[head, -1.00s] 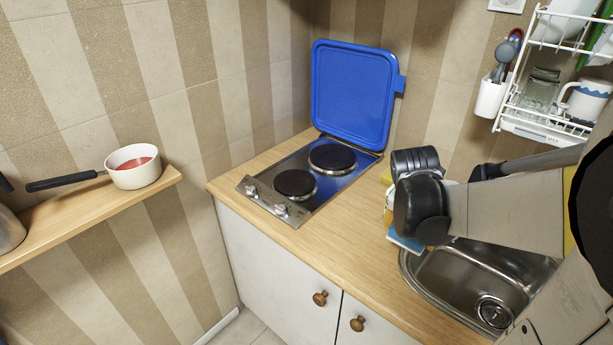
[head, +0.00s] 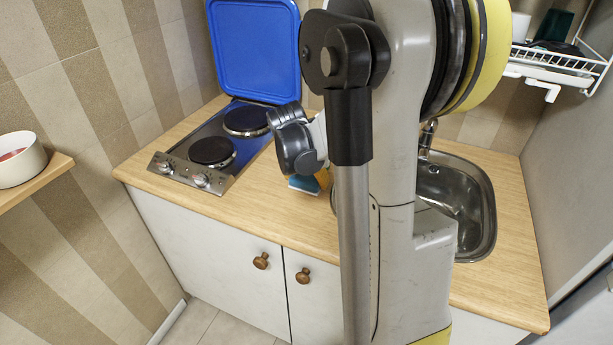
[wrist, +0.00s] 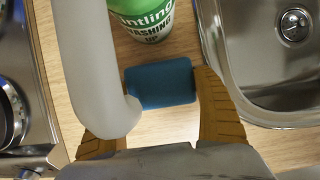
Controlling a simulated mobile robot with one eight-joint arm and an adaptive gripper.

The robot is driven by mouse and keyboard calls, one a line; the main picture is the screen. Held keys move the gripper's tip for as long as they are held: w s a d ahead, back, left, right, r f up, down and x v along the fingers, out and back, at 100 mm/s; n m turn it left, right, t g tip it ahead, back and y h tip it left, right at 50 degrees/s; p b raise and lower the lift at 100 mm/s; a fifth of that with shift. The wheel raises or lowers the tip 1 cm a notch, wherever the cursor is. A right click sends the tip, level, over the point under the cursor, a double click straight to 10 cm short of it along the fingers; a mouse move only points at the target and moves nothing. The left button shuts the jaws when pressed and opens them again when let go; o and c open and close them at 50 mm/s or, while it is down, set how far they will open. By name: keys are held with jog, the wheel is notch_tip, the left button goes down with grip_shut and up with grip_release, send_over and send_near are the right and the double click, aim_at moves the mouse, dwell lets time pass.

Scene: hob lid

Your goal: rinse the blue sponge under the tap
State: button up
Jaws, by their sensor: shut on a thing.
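The blue sponge (wrist: 160,84) lies between the two brown fingers of my gripper (wrist: 162,108) in the wrist view, against the right finger. A grey tube hides part of the left finger and the sponge's left end. In the head view the sponge (head: 303,185) shows just below my gripper (head: 312,178), low over the counter between hob and sink. I cannot tell whether it touches the counter. The tap (head: 427,138) stands at the back of the sink, partly hidden by my arm. The steel sink (head: 478,205) is right of my gripper.
A green washing-up bottle (wrist: 143,15) stands just beyond the sponge. The hob (head: 200,150) with its raised blue lid (head: 254,45) is to the left. A wire rack (head: 555,62) hangs at the upper right. A pot (head: 20,160) sits on the left shelf. The front counter (head: 270,215) is clear.

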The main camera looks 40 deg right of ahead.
jog(key=o, duration=1)
jog(key=shift+f, duration=0.1)
jog(key=p+v, duration=0.5)
jog(key=v, duration=0.6)
jog(key=s+a+r+m+t+y, duration=0.1)
jog(key=s+a+r+m+t, duration=0.1)
jog(key=a+m, duration=0.5)
jog(key=s+a+r+m+t+y, duration=0.1)
jog(key=s+a+r+m, duration=0.1)
jog(key=s+a+m, duration=0.3)
jog(key=s+a+r+m+t+y, duration=0.2)
jog(key=s+a+m, duration=0.1)
jog(key=a+m, duration=0.7)
jog(key=shift+s+a+t, duration=0.15)
jog(key=shift+a, duration=0.7)
jog(key=shift+s+a+t, duration=0.15)
jog(key=shift+a, duration=0.75)
